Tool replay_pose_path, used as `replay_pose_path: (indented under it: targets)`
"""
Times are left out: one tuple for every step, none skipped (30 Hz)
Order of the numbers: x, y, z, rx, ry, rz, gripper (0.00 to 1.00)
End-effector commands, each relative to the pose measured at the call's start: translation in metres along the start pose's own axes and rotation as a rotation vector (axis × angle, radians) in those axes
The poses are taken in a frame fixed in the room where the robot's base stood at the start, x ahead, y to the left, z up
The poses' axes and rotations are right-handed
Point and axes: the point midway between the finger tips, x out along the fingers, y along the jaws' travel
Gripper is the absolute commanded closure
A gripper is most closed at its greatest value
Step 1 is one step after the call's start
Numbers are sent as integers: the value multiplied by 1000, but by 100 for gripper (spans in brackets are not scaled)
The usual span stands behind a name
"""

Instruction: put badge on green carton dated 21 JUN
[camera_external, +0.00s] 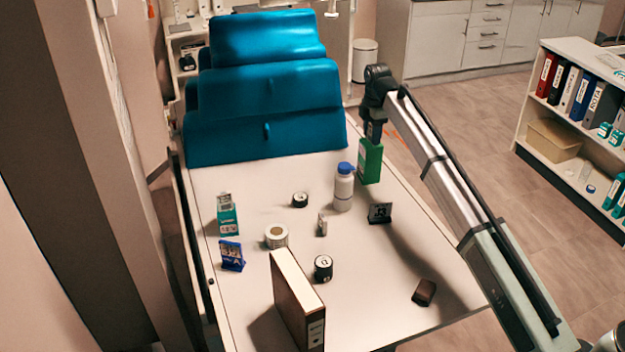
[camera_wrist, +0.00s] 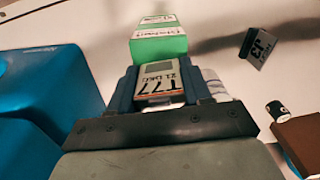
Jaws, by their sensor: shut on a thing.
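A green carton (camera_external: 371,161) with white markings stands upright at the right side of the table, directly below my gripper (camera_external: 374,136). In the wrist view the green carton (camera_wrist: 160,42) shows just beyond my fingertips, with white labels on it. My gripper (camera_wrist: 160,85) is shut on a small pale badge (camera_wrist: 161,91) printed "T77" and a date starting with 21; its month is too blurred to read surely. The badge is hidden in the external view. I cannot tell whether it touches the carton. The carton's own date is unreadable.
A white bottle with blue cap (camera_external: 343,188) stands close left of the carton. A dark labelled card (camera_external: 380,212) stands nearer.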

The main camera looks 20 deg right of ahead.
Motion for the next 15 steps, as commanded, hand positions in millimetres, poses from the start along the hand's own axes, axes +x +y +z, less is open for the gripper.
replay_pose_path:
  targets:
    - [2,0,0,0,0,0,81]
    - [1,0,0,0,0,0,49]
    - [1,0,0,0,0,0,45]
    - [1,0,0,0,0,0,42]
    - [1,0,0,0,0,0,39]
    - [1,0,0,0,0,0,35]
    - [1,0,0,0,0,0,33]
    - [1,0,0,0,0,0,30]
    - [1,0,0,0,0,0,26]
    - [1,0,0,0,0,0,26]
    - [1,0,0,0,0,0,26]
    - [1,0,0,0,0,0,26]
    - [1,0,0,0,0,0,26]
    - [1,0,0,0,0,0,26]
    - [1,0,0,0,0,0,26]
